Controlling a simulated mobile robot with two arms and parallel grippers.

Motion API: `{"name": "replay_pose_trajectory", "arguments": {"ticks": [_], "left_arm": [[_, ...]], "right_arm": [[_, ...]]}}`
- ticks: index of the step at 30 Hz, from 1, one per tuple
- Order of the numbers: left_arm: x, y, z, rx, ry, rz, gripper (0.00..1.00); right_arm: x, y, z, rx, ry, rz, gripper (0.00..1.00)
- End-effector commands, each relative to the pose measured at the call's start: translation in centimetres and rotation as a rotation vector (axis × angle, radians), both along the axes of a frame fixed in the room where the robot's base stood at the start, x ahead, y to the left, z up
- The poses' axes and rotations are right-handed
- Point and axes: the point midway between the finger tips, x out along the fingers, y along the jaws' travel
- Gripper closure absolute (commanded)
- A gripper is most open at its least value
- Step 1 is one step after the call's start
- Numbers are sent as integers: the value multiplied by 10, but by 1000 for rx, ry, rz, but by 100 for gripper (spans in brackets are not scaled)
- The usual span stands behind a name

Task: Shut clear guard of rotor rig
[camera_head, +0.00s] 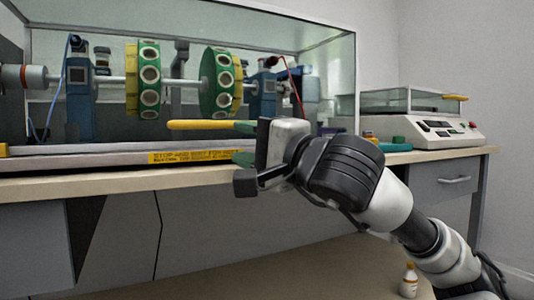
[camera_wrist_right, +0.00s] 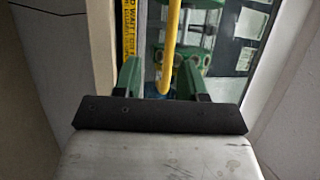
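The rotor rig (camera_head: 221,83) has green-and-yellow rotors on a horizontal shaft between blue pedestals. Its clear guard (camera_head: 305,40) shows as a glassy box above and behind the rotors; I cannot tell its exact angle. A yellow bar (camera_head: 205,125), like a handle, runs level in front of the rig. My right gripper (camera_head: 242,143) is at the bar's right end. In the right wrist view, the yellow bar (camera_wrist_right: 170,45) runs between the green fingers of the gripper (camera_wrist_right: 160,76), with gaps on both sides. The fingers are open. My left gripper is not in view.
A yellow warning label (camera_head: 200,156) is on the rig's front rail, near the bench edge (camera_head: 120,184). A white instrument with a clear cover (camera_head: 425,115) stands at the right. A small bottle (camera_head: 409,281) stands low at the right.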

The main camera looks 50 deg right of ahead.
Motion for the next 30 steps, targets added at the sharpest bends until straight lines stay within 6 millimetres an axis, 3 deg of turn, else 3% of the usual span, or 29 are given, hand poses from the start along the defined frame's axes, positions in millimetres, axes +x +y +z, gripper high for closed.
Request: {"name": "replay_pose_trajectory", "arguments": {"ticks": [3, 9, 30], "left_arm": [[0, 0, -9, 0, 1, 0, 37], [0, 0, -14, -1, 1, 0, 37], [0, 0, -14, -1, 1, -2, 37]], "right_arm": [[-20, 0, -5, -2, -3, -5, 59], [-41, 2, -8, -1, -4, -2, 59], [-45, 3, -7, 2, -3, 1, 59]]}}
